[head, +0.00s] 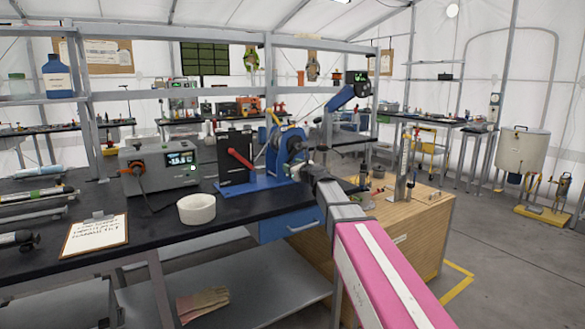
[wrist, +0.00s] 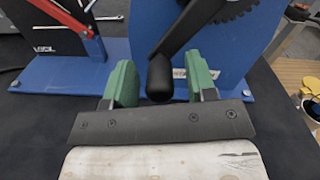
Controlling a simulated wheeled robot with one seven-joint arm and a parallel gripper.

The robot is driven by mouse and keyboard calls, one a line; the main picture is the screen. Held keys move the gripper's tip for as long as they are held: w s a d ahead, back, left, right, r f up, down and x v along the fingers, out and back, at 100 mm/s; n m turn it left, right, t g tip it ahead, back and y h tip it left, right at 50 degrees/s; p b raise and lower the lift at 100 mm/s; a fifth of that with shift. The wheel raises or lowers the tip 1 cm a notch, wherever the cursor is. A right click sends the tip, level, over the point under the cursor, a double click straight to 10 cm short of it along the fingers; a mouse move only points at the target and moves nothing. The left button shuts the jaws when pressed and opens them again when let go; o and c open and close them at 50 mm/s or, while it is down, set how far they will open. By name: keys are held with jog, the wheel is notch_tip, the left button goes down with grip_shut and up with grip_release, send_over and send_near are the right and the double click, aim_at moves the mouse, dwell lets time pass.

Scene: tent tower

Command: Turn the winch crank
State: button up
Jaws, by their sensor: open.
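The winch (head: 287,147) is a blue upright frame on a blue base plate at the right end of the black bench. Its black crank arm (wrist: 190,28) comes down in the wrist view and ends in a dark rounded handle (wrist: 160,78). My gripper (wrist: 161,82) is open, with one green-padded finger on each side of the handle. Gaps show between the handle and both pads, so it is not clamped. In the head view my gripper (head: 305,167) is small beside the winch, and the handle is hard to make out there.
A black box with a red lever (head: 240,158) stands left of the winch, and the lever also shows in the wrist view (wrist: 78,20). A wooden cabinet (head: 420,225) stands right.

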grip_shut()
jog(key=shift+s+a+r+m, duration=0.25)
jog(key=shift+a+r+m, duration=0.15)
jog(key=shift+m, duration=0.4)
jog(key=shift+s+a+r+m, duration=0.25)
jog(key=shift+r+m, duration=0.2)
jog(key=shift+m, duration=0.35)
jog(key=shift+s+a+r+m, duration=0.2)
jog(key=shift+a+r+m, duration=0.2)
jog(key=shift+m, duration=0.4)
grip_release()
jog(key=shift+s+d, duration=0.1)
jog(key=shift+s, duration=0.05)
jog(key=v, duration=1)
jog(key=shift+s, duration=0.2)
jog(key=shift+d, duration=0.1)
